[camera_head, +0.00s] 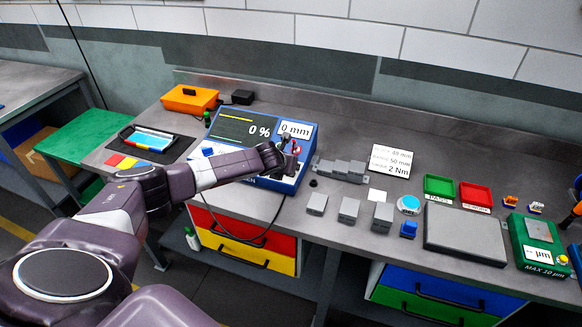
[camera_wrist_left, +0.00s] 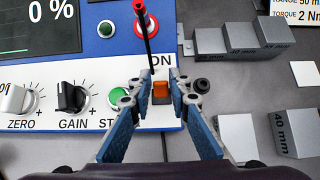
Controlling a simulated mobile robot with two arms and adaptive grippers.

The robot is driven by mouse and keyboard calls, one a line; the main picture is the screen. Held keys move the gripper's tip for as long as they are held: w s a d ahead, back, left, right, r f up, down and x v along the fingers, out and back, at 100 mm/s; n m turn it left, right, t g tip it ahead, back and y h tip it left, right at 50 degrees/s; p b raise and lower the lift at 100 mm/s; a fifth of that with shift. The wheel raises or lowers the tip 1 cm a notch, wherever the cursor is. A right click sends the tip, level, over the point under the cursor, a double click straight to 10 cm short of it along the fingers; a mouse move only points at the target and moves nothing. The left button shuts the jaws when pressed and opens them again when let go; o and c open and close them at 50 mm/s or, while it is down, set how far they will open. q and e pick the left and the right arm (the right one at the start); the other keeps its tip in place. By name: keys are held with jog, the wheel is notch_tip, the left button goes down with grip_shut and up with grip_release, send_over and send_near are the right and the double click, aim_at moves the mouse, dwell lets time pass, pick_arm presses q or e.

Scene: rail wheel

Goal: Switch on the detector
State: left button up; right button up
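The detector (camera_head: 225,117) is a blue box with a dark "0 %" screen and a white "0 mm" display, standing at the back left of the bench. In the left wrist view its white panel (camera_wrist_left: 35,140) has ZERO and GAIN knobs, a green button (camera_wrist_left: 117,97) and a small orange switch (camera_wrist_left: 160,90) beneath a partly covered "ON" label. My left gripper (camera_wrist_left: 159,83) is open over the panel, its fingertips on either side of the orange switch. I cannot tell if they touch it. In the head view my left gripper (camera_head: 287,150) is at the panel's right end. My right gripper is out of view.
Grey stepped blocks (camera_head: 342,169) stand right of the detector, with a small black knob (camera_wrist_left: 202,86) nearby. Green (camera_head: 439,187) and red (camera_head: 476,196) trays lie farther right.

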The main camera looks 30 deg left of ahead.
pick_arm(q)
jog(key=o, duration=0.3)
jog(key=shift+f, duration=0.1)
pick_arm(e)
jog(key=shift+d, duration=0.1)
pick_arm(q)
jog(key=v, duration=1.2)
dwell(0.4)
